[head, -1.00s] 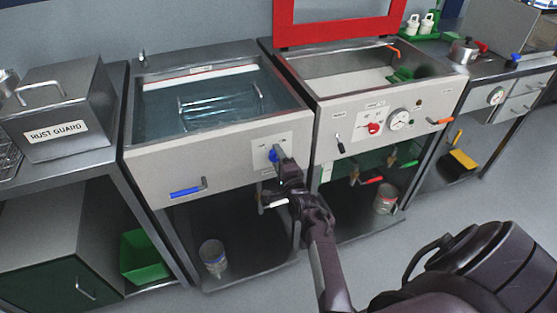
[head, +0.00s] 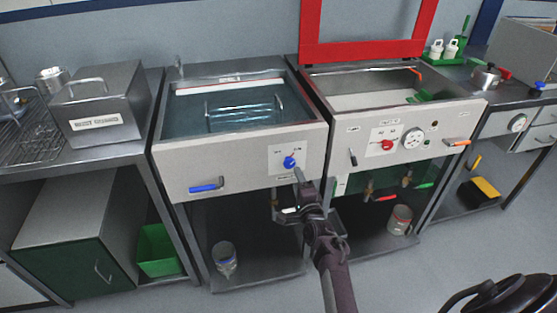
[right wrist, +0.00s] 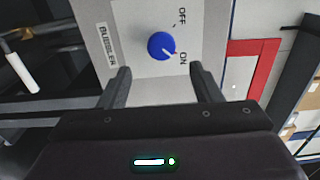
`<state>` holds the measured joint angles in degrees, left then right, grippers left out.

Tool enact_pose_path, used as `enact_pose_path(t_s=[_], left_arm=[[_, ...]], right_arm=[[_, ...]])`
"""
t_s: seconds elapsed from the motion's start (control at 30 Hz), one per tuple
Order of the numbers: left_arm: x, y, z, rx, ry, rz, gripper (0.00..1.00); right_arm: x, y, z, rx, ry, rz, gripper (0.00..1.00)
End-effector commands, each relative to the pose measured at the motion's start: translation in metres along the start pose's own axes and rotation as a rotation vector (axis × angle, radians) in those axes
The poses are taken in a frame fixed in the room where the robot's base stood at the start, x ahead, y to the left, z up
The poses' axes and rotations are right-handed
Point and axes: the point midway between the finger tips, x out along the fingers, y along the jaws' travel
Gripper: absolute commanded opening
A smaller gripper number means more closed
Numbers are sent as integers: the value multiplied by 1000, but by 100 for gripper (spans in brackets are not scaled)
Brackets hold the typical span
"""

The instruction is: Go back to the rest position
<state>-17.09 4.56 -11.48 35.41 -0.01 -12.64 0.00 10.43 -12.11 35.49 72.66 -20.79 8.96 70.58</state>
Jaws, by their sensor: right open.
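My right gripper (head: 298,178) is open and empty in front of the left sink unit, just below its blue knob (head: 290,162) in the head view. In the right wrist view the two fingers (right wrist: 162,82) stand apart, and the blue knob (right wrist: 161,46) shows beyond their tips, not gripped. The knob sits on a panel labelled BUBBLER, and its white pointer mark points toward ON. My left gripper is in neither view.
The left basin (head: 240,112) holds liquid and a wire rack. A blue-handled lever (head: 206,188) sticks out of its front. The right unit has a raised red-framed lid (head: 365,50), a red knob (head: 387,145) and a gauge. A RUST GUARD box (head: 100,110) stands left. Grey floor lies ahead.

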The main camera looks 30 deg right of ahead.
Motion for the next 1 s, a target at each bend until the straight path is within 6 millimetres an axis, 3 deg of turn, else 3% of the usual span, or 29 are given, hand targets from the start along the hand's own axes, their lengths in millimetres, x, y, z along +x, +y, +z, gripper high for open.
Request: enact_pose_path(t_s=[0.1, 0.27, 0.37, 0.47, 0.6, 0.73, 0.9, 1.0], left_arm=[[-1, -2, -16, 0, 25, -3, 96], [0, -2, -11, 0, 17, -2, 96], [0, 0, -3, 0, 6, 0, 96], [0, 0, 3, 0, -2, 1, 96], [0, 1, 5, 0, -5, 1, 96], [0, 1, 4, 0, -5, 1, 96], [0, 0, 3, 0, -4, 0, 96], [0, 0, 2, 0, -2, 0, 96]], right_arm=[[0, 0, 0, 0, 0, 0, 58], [-6, 19, 9, -48, -24, 43, 58], [-20, 61, 27, -162, -82, 136, 58], [-50, 122, 50, -331, -177, 265, 58], [-112, 209, 75, -585, -345, 438, 58], [-184, 279, 84, -807, -521, 573, 58], [-291, 354, 77, -1077, -778, 722, 58], [-359, 388, 64, -1225, -945, 792, 58]])
